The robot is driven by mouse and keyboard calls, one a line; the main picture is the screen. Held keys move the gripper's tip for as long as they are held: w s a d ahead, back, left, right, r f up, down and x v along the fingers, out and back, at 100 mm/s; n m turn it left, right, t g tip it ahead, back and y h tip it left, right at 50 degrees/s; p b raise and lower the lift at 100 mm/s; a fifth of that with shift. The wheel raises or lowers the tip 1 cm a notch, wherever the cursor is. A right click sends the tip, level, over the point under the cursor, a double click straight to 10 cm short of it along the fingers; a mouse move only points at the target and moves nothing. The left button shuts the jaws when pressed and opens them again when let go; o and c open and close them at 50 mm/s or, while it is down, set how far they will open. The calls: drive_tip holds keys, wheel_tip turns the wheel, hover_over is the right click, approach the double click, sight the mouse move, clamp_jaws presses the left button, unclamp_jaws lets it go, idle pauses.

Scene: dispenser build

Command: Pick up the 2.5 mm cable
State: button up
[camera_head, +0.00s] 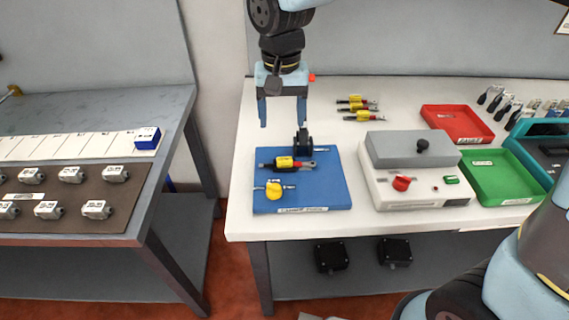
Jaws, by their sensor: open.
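My gripper (282,122) points down with its two fingers apart and nothing between them. It is above the back part of the blue mat (325,190) on the white table. Several cable-like pieces with yellow labels are in view, and their sizes cannot be read. A group of similar yellow-labelled pieces (358,107) lies at the back of the table, right of my gripper. I cannot tell which is the 2.5 mm cable.
A black upright part (302,144) and a yellow round part (274,190) with a metal rod are on the mat. Right of it stand a grey-white box (415,185) with a red knob, a red tray (458,136) and a green tray (510,195). A grey bench (100,108) is left, across a gap.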

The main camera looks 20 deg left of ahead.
hover_over(285, 159)
drive_tip(key=f, duration=0.6)
drive_tip(key=shift+a, duration=0.3)
drive_tip(key=shift+d+f, duration=0.15)
drive_tip(key=shift+f, duration=1.25)
drive_tip(key=shift+d+f, duration=0.1)
drive_tip(key=shift+f, duration=1.3)
drive_tip(key=c, duration=1.2)
drive_tip(key=shift+c, duration=0.2)
drive_tip(key=shift+r, duration=0.15)
